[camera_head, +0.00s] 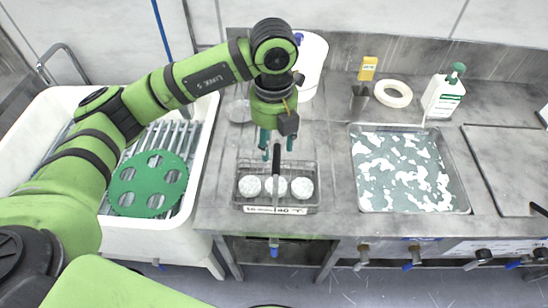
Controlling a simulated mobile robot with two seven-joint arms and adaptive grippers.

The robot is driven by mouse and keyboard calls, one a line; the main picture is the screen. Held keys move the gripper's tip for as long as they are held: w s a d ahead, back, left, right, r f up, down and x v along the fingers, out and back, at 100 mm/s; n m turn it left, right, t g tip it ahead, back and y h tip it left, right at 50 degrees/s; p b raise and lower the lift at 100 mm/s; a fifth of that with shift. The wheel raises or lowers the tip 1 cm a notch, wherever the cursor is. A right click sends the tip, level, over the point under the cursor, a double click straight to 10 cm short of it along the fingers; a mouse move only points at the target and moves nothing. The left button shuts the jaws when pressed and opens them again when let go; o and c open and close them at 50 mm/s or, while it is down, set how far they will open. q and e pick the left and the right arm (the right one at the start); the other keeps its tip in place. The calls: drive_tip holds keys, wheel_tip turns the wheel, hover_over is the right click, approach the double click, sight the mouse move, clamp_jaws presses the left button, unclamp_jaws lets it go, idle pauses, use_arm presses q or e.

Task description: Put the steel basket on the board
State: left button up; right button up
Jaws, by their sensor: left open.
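The steel basket (242,205) is a wire basket on the grey counter, holding three round white pieces in a row. A dark bar rises in front of its middle, and a label shows on its front side. My left gripper (276,148) is open above the back part of the basket, with its teal fingers pointing down. I cannot tell whether the fingers touch the bar. A flat grey board (510,165) lies at the right of the counter, and its visible surface is bare. My right gripper is not in view.
A shallow tray (466,205) with white-patched teal contents lies between basket and board. A white sink (205,150) with a green holed disc (148,183) is at left.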

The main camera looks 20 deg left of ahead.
use_arm(q)
wheel_tip(320, 180, up, 6)
drive_tip(key=shift+f+b, duration=0.1)
drive_tip(key=shift+b, duration=0.4)
drive_tip(key=shift+s, duration=0.1)
